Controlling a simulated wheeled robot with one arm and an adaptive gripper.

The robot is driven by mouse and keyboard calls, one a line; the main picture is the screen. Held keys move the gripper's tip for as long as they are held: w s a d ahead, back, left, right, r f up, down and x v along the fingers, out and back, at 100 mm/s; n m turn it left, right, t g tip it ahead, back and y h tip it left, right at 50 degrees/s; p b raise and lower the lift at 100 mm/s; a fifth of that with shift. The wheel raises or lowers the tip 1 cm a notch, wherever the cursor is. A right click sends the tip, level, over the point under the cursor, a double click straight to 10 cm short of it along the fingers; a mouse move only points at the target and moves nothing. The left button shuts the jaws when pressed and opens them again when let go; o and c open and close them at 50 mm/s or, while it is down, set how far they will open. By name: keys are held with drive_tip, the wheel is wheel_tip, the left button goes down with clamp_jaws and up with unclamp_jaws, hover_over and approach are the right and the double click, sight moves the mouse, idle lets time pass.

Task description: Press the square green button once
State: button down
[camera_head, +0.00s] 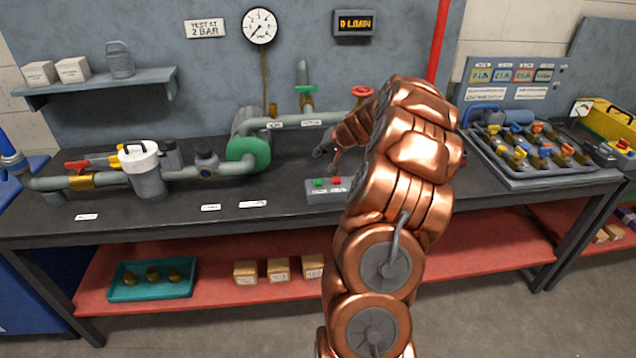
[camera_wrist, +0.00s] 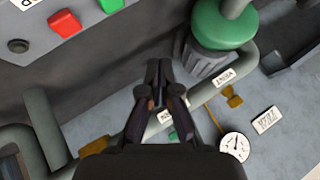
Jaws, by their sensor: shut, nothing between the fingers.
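The square green button (camera_head: 319,183) sits on a grey control box (camera_head: 325,197) on the bench, left of a red button (camera_head: 336,181). In the wrist view the green button (camera_wrist: 111,5) is cut by the top edge, with the red button (camera_wrist: 65,23) beside it. My gripper (camera_wrist: 158,66) is shut and empty, its fingertips together. It appears apart from both buttons, above the bench behind the box. In the head view my copper arm crosses the right side of the box, and the fingertips are small and hard to make out.
A green-ended motor (camera_head: 248,150) and grey pipes stand behind the box. A red handwheel (camera_head: 362,91) is near my arm. A valve tray (camera_head: 545,180) is on the right, a white-lidded strainer (camera_head: 140,160) on the left. The bench front left of the box is mostly clear.

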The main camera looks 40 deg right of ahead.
drive_tip(key=b, duration=0.2)
hover_over(320, 181)
wheel_tip(320, 181, down, 6)
drive_tip(key=shift+a+r, duration=0.15)
drive_tip(key=shift+r, duration=0.05)
drive_tip(key=shift+f+b, duration=0.9)
drive_tip(key=shift+f, duration=0.15)
idle(0.5)
drive_tip(key=shift+f+b, duration=0.25)
drive_tip(key=shift+b, duration=0.3)
drive_tip(key=shift+f+b, duration=0.45)
drive_tip(key=shift+b, duration=0.05)
idle(0.7)
drive_tip(key=shift+r, duration=0.1)
drive_tip(key=shift+r+p, duration=0.3)
drive_tip(key=shift+r, duration=0.5)
